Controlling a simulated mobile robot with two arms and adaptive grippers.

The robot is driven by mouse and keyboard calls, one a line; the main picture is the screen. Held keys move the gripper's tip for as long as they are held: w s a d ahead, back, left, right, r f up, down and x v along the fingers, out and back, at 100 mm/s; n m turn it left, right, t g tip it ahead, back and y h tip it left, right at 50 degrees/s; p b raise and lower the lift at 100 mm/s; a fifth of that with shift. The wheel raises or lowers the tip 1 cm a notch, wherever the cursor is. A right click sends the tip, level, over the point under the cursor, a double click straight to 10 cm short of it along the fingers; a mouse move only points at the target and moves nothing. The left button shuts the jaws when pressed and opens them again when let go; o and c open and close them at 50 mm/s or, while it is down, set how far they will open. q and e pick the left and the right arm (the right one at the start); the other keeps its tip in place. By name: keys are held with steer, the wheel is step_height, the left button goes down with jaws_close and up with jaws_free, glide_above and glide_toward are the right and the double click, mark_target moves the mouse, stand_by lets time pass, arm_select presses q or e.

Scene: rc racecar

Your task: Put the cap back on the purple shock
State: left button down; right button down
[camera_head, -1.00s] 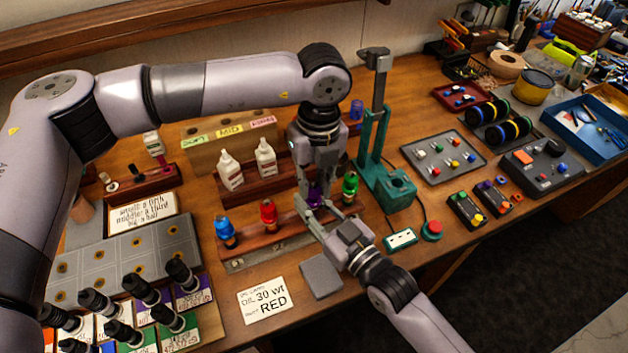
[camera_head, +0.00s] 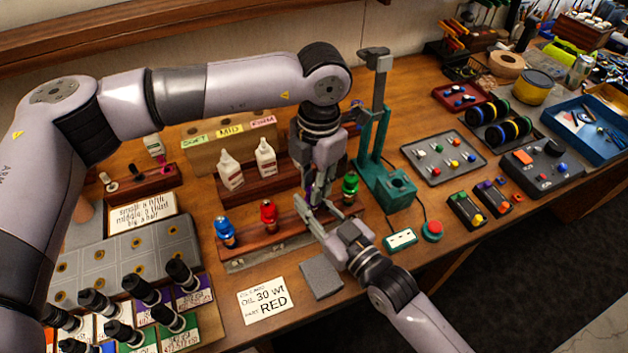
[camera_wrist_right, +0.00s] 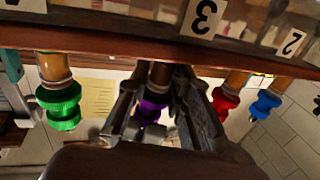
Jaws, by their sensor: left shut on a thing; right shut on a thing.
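The purple shock (camera_wrist_right: 154,104) stands at the rack between my right gripper's fingers in the right wrist view. In the head view it is mostly hidden, with only a thin purple strip (camera_head: 309,203) showing. My right gripper (camera_head: 307,213) reaches in from the lower right and is shut on the shock. My left gripper (camera_head: 316,196) points down from above onto the same spot, shut on what seems to be the purple shock's cap. The cap is hidden by the fingers, so I cannot tell how it sits on the shock.
The wooden rack (camera_head: 268,247) also holds a blue shock (camera_head: 225,229), a red shock (camera_head: 268,212) and a green shock (camera_head: 350,184) close to my grippers. White bottles (camera_head: 265,158) stand behind. A teal press (camera_head: 372,155) is to the right. A grey pad (camera_head: 321,278) lies in front.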

arm_select(q)
steer(key=m, duration=0.6)
steer(key=shift+m, duration=0.4)
steer(key=m, duration=0.7)
steer(key=c, duration=1.3)
jaws_free()
steer(key=shift+c, duration=0.2)
arm_select(e)
steer(key=c, duration=1.4)
jaws_free()
arm_select(q)
step_height(320, 180, up, 12)
steer(key=shift+w+d, duration=0.3)
steer(key=shift+d, duration=0.05)
arm_select(e)
steer(key=shift+o, duration=0.2)
arm_select(q)
steer(key=shift+f, duration=0.1)
